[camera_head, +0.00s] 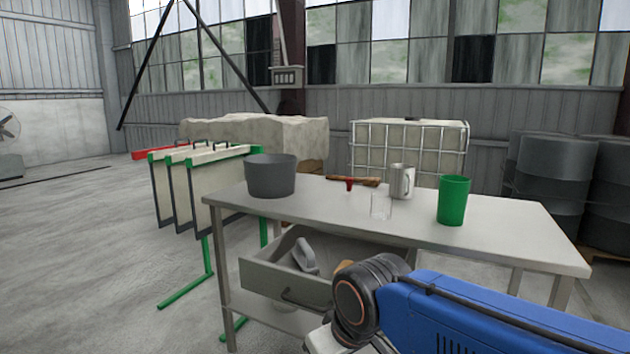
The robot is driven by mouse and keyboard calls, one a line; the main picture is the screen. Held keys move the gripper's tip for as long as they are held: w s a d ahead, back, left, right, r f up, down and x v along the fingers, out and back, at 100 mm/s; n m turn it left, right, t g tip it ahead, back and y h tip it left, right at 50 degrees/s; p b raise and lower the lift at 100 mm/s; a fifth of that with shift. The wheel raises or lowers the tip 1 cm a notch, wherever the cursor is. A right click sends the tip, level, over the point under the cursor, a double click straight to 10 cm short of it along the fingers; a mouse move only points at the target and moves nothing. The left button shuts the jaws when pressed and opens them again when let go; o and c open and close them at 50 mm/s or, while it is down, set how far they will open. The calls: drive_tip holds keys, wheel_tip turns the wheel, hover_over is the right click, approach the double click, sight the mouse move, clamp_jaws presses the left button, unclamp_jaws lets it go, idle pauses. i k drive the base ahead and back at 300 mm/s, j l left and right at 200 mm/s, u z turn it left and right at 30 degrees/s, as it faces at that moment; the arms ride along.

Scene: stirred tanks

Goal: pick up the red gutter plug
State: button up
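A small red T-shaped piece (349,184), which looks like the red gutter plug, is on the grey metal table (500,232) near its back edge. It is just in front of or against a brown wooden-handled object (365,181); I cannot tell if they touch. A second red part, a long bar (150,154), is at the far left end of the green rack. My blue arm reaches in from the lower right, in front of the table. My gripper's fingers are not visible; the arm's end runs off the bottom edge.
On the table stand a dark grey bucket (271,177), a clear glass (381,207), a metal mug (402,181) and a green cup (453,200). An open drawer (285,285) juts from the front. Framed panels (178,195) hang left. A caged tank (408,150) stands behind.

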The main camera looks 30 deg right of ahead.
sight(348, 180)
drive_tip(key=i+j+u, duration=0.1)
drive_tip(key=i+u, duration=0.3)
drive_tip(key=i, duration=0.15)
drive_tip(key=i+l+u, duration=0.1)
drive_tip(key=i+u, duration=0.3)
drive_tip(key=i, duration=0.2)
drive_tip(key=i+j+z, duration=0.1)
drive_tip(key=i+z, duration=0.2)
drive_tip(key=i+j+z, duration=0.15)
drive_tip(key=i+z, duration=0.15)
